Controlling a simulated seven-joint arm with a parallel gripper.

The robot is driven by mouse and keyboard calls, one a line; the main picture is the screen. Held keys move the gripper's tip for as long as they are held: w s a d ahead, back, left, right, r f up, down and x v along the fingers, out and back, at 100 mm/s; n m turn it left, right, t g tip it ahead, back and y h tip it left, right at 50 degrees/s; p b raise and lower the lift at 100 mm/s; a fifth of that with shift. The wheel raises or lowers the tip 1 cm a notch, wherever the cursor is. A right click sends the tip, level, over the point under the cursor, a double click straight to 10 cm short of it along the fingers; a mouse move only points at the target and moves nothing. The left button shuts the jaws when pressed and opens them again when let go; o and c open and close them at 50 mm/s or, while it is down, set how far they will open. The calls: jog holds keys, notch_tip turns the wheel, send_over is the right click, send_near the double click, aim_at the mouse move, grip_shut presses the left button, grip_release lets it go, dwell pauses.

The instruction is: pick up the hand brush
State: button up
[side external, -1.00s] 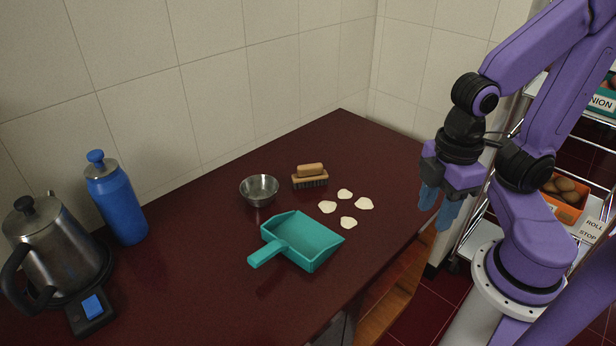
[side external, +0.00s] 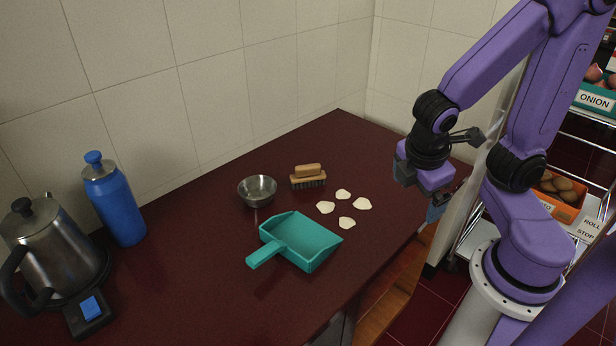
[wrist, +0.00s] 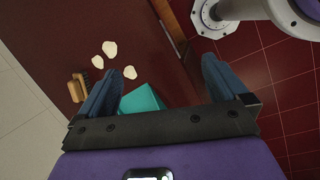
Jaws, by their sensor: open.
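The hand brush (side external: 308,177) has a tan wooden handle block above dark bristles. It stands on the dark red table (side external: 215,285) near the back wall, behind several pale flat pieces (side external: 346,223). In the wrist view the brush (wrist: 77,87) lies at the left, outside the left finger. My gripper (side external: 432,212) is at the table's right edge, well to the right of the brush and apart from it. In the wrist view my gripper (wrist: 162,72) has its two blue fingers wide apart, with nothing held between them.
A teal dustpan (side external: 298,240) lies in front of the pale pieces. A metal bowl (side external: 257,191) stands left of the brush. A blue bottle (side external: 115,203) and a kettle (side external: 55,250) stand far left. A wire shelf with food crates (side external: 560,193) is at right.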

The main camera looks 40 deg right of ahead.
jog(key=w+d+n+t+h, duration=0.2)
jog(key=w+d+h, duration=0.35)
jog(key=w, duration=0.35)
jog(key=n+t, duration=1.2)
jog(key=n, duration=0.2)
send_over(309, 171)
jog(key=v, duration=0.5)
notch_tip(309, 171, down, 7)
notch_tip(309, 171, down, 7)
jog(key=shift+f, duration=0.25)
jog(key=shift+w+f+h, duration=0.15)
jog(key=shift+f+h, duration=0.05)
jog(key=shift+h, duration=0.15)
jog(key=shift+x, duration=3.7)
jog(key=c, duration=1)
